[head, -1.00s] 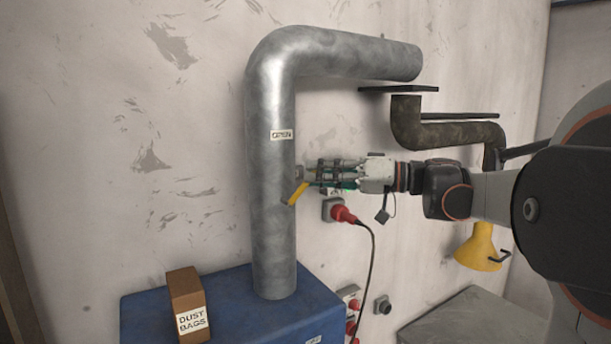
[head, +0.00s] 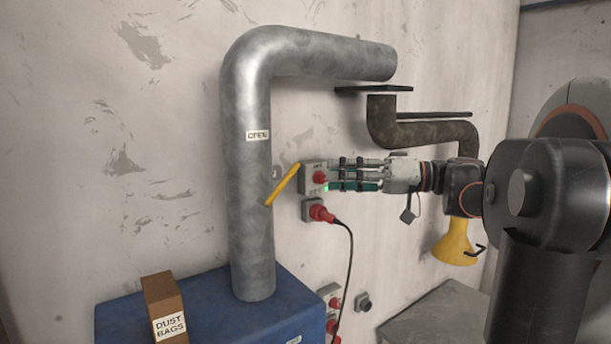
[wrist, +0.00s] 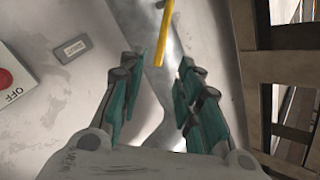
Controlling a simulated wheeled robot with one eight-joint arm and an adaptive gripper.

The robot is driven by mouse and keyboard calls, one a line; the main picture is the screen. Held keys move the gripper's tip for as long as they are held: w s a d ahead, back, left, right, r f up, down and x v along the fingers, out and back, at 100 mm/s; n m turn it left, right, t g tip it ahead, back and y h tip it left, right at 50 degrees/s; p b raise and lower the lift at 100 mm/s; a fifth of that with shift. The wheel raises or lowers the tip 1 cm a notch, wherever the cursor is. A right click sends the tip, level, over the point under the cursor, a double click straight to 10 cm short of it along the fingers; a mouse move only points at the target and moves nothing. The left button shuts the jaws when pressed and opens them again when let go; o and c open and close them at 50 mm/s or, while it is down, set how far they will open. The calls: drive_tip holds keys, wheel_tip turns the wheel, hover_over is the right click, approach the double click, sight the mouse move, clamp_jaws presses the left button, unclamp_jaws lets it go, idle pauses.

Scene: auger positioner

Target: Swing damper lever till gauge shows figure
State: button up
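The yellow damper lever (head: 283,184) slants beside the vertical grey pipe (head: 250,210), upper end to the right, lower end at the pipe. In the wrist view the lever (wrist: 164,35) hangs just beyond the fingertips. My gripper (head: 333,174) is right of the lever, in front of the switch box, pointing left. In the wrist view my gripper (wrist: 158,70) has its fingers spread with nothing between them. I cannot make out a gauge reading. A small grey plate (wrist: 73,50) on the wall has lettering too small to read.
A switch box (head: 312,172) with a red knob sits behind my fingertips. Below it are a red plug (head: 321,213) and hanging cable. A box of dust bags (head: 164,305) stands on the blue unit (head: 210,297). A dark pipe (head: 420,130) runs above my wrist.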

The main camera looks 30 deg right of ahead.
drive_tip(key=v, duration=0.2)
drive_tip(key=shift+s+d, duration=0.2)
idle(0.4)
